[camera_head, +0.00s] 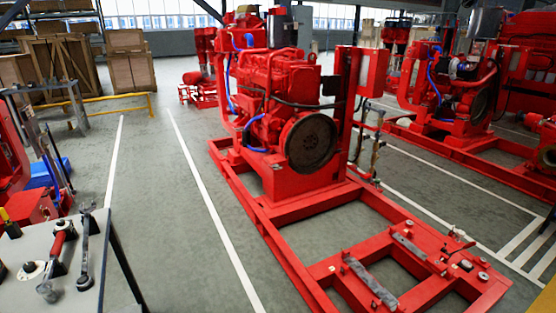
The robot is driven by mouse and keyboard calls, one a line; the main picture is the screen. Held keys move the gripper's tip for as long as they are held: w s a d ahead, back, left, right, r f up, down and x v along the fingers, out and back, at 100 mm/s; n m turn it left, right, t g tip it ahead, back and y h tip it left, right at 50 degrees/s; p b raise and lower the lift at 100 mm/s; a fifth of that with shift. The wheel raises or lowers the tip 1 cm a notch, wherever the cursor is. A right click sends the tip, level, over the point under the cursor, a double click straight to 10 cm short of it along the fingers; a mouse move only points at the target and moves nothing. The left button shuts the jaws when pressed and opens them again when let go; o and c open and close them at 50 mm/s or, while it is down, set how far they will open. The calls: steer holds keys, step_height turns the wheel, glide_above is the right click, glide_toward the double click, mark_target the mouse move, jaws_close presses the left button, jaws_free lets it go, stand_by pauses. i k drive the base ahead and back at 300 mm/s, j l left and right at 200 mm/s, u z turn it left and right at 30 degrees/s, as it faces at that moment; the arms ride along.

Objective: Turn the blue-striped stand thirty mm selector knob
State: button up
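I cannot make out a stand with blue stripes or a selector knob in this view. A blue object (46,172) shows low at the left, partly hidden behind the grey upright bars; I cannot tell what it is. My gripper is not in view.
A red diesel pumpset (285,110) stands mid-view on a long red frame (262,212). A grey bench (62,294) with a red-handled tool (59,247) and a wrench (86,250) is at lower left. Wooden crates (65,62) stand behind. The floor between bench and frame is clear.

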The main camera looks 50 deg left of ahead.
mark_target(30, 266)
steer(key=u, duration=3.15)
